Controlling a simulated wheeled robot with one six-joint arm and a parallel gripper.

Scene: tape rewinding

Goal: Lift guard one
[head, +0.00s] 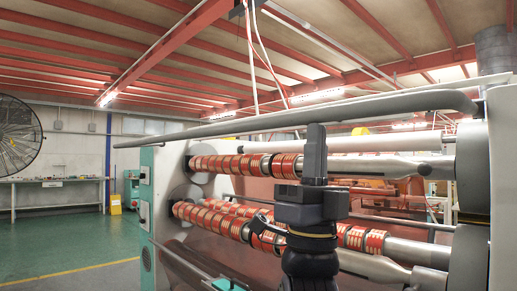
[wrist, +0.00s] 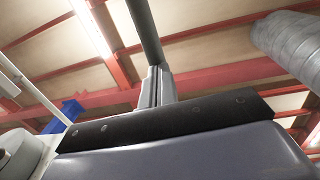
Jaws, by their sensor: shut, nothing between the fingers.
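A long grey bar (head: 400,103), which looks like guard one, runs across the top front of the machine, with its thicker bent end at the right. My gripper (head: 316,130) points upward in front of the rolls, its tip overlapping the bar's lower edge in the head view. In the wrist view my gripper (wrist: 157,74) has its fingers together and empty. The dark bar (wrist: 144,28) passes just above the fingertips and out of the top of that view. I cannot tell whether they touch.
Rollers carrying several red and cream tape rolls (head: 290,165) lie behind and beside my arm. The machine's end housing (head: 503,170) is at the right and a green-white side panel (head: 146,200) at the left. Open green floor (head: 70,245) lies at the left.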

